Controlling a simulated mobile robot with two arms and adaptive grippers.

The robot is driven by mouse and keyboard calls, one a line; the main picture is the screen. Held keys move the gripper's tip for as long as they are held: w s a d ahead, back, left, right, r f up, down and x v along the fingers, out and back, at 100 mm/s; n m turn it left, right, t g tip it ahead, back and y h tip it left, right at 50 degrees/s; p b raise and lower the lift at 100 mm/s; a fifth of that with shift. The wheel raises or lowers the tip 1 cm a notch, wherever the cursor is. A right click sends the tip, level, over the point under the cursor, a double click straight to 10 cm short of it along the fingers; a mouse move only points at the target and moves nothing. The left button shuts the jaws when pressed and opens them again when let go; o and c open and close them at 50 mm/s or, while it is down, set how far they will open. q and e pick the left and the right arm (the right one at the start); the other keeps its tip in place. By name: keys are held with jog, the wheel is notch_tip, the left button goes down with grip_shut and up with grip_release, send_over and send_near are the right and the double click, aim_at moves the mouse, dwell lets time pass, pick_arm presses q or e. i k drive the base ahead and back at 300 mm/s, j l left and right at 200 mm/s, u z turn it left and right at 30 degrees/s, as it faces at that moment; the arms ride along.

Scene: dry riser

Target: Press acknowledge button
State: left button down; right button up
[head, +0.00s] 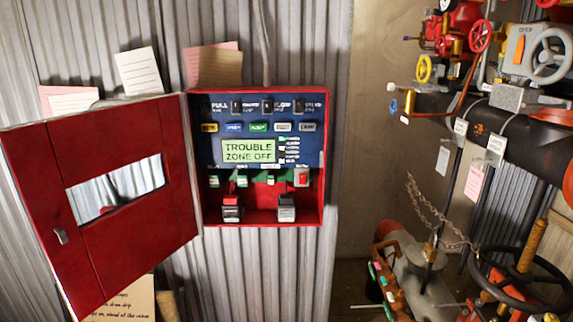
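A red alarm panel box (318,160) is fixed to the corrugated wall, with its red door (110,190) swung open to the left. Its blue face has a lit display (249,151) reading "TROUBLE ZONE OFF". Above the display is a row of small coloured buttons, among them a green one (258,127) and a blue one (234,127). Their labels are too small to read, so I cannot tell which is the acknowledge button. Below are small green parts, a red switch (302,178) and two blocks, one red-topped (232,208) and one grey (287,208). Neither gripper is in view.
Pipes with valve wheels crowd the right side, including a large dark wheel (525,275) low down and a hanging chain (430,210). Paper notes (137,71) are on the wall above the door. The space in front of the open panel looks clear.

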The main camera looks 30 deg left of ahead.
aim_at(205, 127)
jog(key=u, duration=1.4)
